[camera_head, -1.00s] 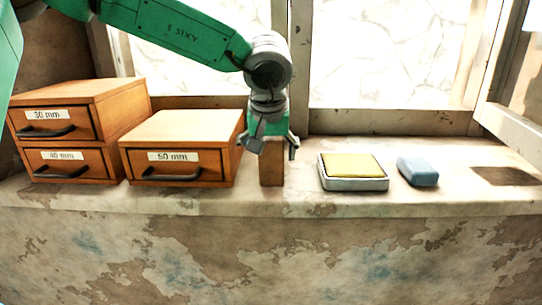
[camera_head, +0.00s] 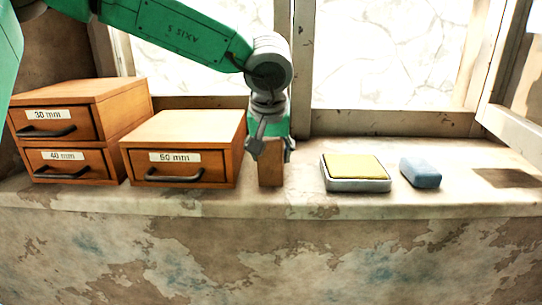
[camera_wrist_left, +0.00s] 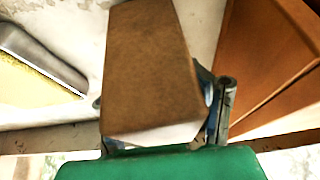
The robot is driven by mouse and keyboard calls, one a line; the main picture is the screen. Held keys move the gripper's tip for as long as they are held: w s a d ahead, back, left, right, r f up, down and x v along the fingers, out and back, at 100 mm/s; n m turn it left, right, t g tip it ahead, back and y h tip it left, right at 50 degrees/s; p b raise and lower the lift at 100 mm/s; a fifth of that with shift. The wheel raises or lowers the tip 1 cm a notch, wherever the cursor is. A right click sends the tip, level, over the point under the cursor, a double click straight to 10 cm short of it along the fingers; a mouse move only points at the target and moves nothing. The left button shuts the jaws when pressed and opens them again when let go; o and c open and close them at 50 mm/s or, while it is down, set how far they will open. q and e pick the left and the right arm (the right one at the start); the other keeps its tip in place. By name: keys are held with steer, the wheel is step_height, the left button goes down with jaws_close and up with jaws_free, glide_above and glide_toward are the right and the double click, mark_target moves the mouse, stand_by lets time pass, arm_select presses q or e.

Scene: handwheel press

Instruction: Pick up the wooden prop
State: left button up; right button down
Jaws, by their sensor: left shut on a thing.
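The wooden prop (camera_head: 270,173) is a brown upright block standing on the stone ledge, to the right of the 50 mm drawer box. My left gripper (camera_head: 270,150) reaches down over it from above and is shut on its upper part. In the left wrist view the prop (camera_wrist_left: 150,70) fills the middle, with a gripper finger (camera_wrist_left: 222,108) showing along its right side. The other finger is mostly hidden behind the prop there. My right gripper is not in view.
The 50 mm drawer box (camera_head: 185,150) stands close on the left, with stacked 30 mm and 40 mm drawers (camera_head: 75,130) beyond it. A yellow pad in a metal tray (camera_head: 356,185) and a blue-grey block (camera_head: 420,172) lie to the right. A window is behind.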

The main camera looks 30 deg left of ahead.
arm_select(q)
steer(key=shift+s+a+f, duration=0.1)
steer(key=shift+a+f, duration=0.05)
steer(key=shift+f, duration=0.1)
